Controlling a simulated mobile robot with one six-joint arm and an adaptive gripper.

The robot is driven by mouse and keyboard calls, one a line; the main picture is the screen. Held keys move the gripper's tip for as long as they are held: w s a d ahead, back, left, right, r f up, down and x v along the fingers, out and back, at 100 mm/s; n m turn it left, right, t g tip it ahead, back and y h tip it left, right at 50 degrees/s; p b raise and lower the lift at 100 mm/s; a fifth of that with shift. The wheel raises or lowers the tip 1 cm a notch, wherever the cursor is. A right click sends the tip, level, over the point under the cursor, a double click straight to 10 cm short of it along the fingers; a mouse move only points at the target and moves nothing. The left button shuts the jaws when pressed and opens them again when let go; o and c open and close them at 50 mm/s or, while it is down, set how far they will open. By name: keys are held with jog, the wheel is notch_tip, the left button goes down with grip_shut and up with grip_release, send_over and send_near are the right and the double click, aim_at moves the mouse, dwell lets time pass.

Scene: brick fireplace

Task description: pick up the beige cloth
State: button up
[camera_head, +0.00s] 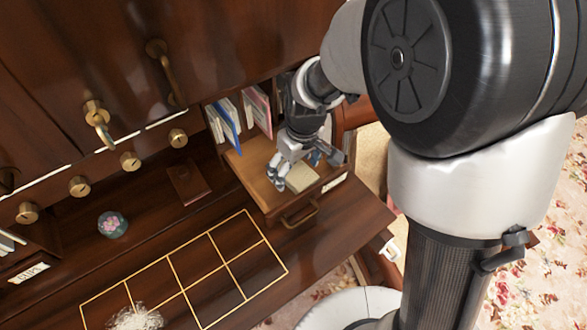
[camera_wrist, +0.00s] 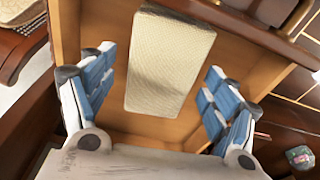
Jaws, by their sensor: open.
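The beige cloth (camera_wrist: 168,65) is a flat, folded rectangle with a woven texture. It lies on the floor of an open wooden drawer (camera_head: 258,188), and a corner of the cloth shows in the head view (camera_head: 301,177). My gripper (camera_head: 303,182) is at the drawer, above the cloth. In the wrist view my gripper (camera_wrist: 148,80) is open, with one blue-padded finger on each side of the cloth and clear space between them and it. The fingers hold nothing. My gripper hides part of the cloth in the head view.
The drawer's walls stand close around my fingers. Books (camera_head: 226,120) stand upright behind the drawer. A dark brown notebook (camera_head: 188,184) and a round flowered object (camera_head: 112,224) lie on the desk, left of the drawer. A gold-lined grid (camera_head: 200,270) marks the desktop, with a pale stringy pile (camera_head: 136,318) on it.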

aim_at(293, 170)
jog(key=c, duration=1.1)
jog(key=shift+r, duration=0.1)
notch_tip(293, 170, up, 10)
jog(key=p, duration=0.2)
jog(key=shift+p, duration=0.4)
jog(key=o, duration=0.5)
jog(key=c, duration=0.4)
jog(key=shift+a, duration=0.1)
jog(key=shift+c, duration=0.2)
